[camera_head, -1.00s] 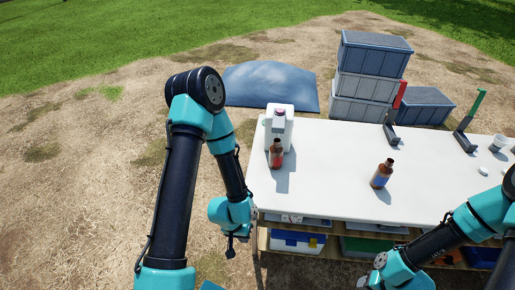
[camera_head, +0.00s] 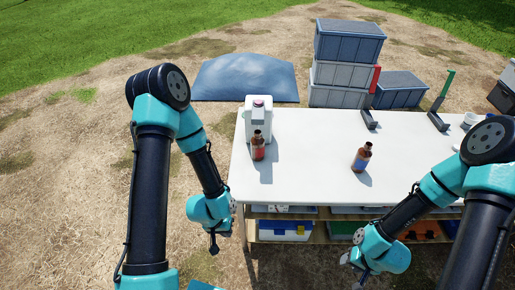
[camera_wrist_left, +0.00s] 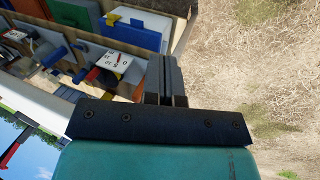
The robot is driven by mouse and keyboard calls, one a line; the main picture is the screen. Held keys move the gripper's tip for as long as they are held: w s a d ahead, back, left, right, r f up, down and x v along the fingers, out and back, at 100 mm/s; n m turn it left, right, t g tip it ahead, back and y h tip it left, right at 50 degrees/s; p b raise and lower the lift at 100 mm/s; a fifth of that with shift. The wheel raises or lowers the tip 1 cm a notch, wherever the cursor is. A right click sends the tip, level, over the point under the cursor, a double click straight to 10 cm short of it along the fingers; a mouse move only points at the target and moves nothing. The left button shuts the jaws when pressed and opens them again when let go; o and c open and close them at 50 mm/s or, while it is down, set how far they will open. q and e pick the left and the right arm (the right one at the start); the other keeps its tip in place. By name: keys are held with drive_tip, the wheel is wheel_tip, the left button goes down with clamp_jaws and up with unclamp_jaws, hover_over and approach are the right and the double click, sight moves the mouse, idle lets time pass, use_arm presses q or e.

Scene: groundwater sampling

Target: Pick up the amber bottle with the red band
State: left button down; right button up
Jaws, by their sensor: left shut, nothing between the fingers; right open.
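The amber bottle with the red band (camera_head: 258,150) stands upright near the left end of the white table (camera_head: 310,180), just in front of a white jug (camera_head: 260,117). A second amber bottle, with a blue band (camera_head: 361,159), stands further right. My left gripper (camera_head: 214,247) is shut and empty, off the table's left front corner, below and left of the red-banded bottle. Its closed fingers also show in the left wrist view (camera_wrist_left: 166,80). My right gripper (camera_head: 352,270) is open, in front of the table and low in the picture. No bottle shows in the left wrist view.
Shelves under the table hold bins, including a blue and white one (camera_head: 284,231). Stacked crates (camera_head: 347,50) and a blue tarp (camera_head: 246,79) lie behind the table. A red-armed stand (camera_head: 371,105) and a green-armed stand (camera_head: 441,103) are at its back edge. The table between the bottles is clear.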

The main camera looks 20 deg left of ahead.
use_arm(q)
drive_tip(key=c, duration=1.9)
unclamp_jaws()
drive_tip(key=o, duration=1.7)
drive_tip(key=shift+o, duration=0.2)
